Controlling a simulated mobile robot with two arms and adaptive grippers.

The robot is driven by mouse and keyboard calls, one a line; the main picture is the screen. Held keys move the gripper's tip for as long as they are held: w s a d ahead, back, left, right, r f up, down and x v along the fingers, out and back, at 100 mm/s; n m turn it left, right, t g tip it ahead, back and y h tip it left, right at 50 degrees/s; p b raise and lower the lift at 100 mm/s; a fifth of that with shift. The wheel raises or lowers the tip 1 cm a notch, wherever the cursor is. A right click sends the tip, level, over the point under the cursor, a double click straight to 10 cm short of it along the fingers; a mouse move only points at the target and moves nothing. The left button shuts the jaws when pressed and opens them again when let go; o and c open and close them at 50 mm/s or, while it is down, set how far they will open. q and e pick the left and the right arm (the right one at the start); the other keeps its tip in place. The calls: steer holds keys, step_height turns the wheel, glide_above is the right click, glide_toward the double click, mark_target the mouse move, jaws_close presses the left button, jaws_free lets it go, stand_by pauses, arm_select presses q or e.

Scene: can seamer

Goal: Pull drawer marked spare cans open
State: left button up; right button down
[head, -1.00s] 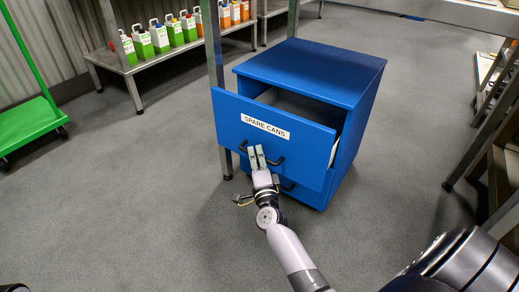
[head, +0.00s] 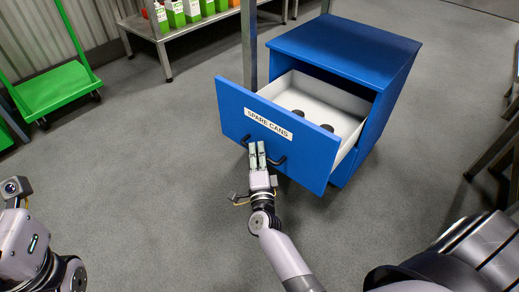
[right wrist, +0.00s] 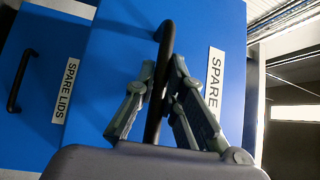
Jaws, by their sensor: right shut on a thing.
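The spare cans drawer (head: 240,104) is the upper drawer of a blue cabinet (head: 345,48). It stands well out, showing its white inside and two dark round items (head: 298,113) in it. My right gripper (head: 257,148) is shut on the drawer's black bar handle (head: 279,161). In the right wrist view the fingers (right wrist: 163,66) lie on both sides of the handle (right wrist: 166,42), beside a label partly hidden, reading "SPARE" (right wrist: 215,80). Part of my left arm shows at the left edge of the head view; its gripper is not seen.
A lower drawer marked SPARE LIDS (right wrist: 65,90) looks shut in the right wrist view. A metal post (head: 249,45) stands close by the cabinet. A green cart (head: 62,92) and a bench with bottles (head: 176,13) are farther left. The floor before the drawer is open.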

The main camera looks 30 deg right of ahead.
steer(key=shift+f, duration=0.1)
steer(key=c, duration=1.7)
jaws_free()
steer(key=shift+o, duration=0.2)
steer(key=v, duration=1.2)
steer(key=shift+d+r, duration=0.1)
steer(key=shift+r, duration=0.1)
